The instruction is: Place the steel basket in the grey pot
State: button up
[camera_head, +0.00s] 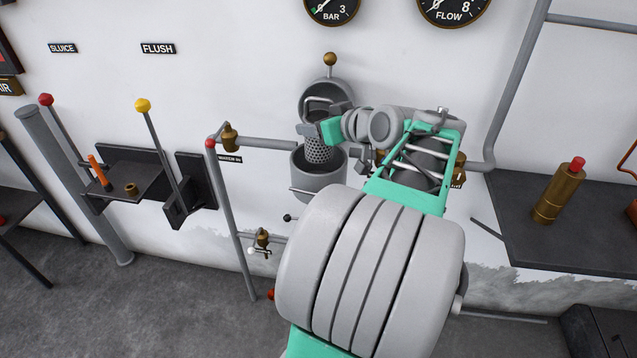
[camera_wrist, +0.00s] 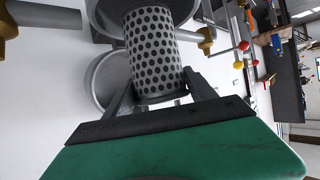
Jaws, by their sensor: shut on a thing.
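The grey pot (camera_head: 318,184) is fixed to the wall in the middle of the head view, with its round mouth facing up. Its lid (camera_head: 321,92) stands open against the wall above it. My gripper (camera_head: 322,130) is shut on the steel basket (camera_head: 320,150), a perforated cylinder hanging roughly upright. The basket's lower end overlaps the pot's mouth; I cannot tell how far it is below the rim. In the wrist view, the basket (camera_wrist: 155,50) has its top end between the two fingers (camera_wrist: 158,98), and the round lid (camera_wrist: 98,80) shows behind it.
A pipe (camera_head: 265,143) with brass fittings runs into the pot from the left. A red-knobbed lever (camera_head: 225,200) stands left of the pot. A shelf (camera_head: 500,205) with a brass bottle (camera_head: 560,195) is at the right. Levers and a small shelf are at the left.

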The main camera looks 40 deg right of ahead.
aim_at(321, 156)
notch_tip(321, 156, down, 9)
jog(key=shift+a+r, duration=0.1)
jog(key=shift+f, duration=0.25)
jog(key=o, duration=1.5)
jog(key=shift+r, duration=0.25)
jog(key=shift+s+r, duration=0.1)
jog(key=shift+s, duration=0.2)
jog(key=v, duration=1.1)
jog(key=shift+s+b, duration=0.15)
jog(key=shift+b, duration=0.15)
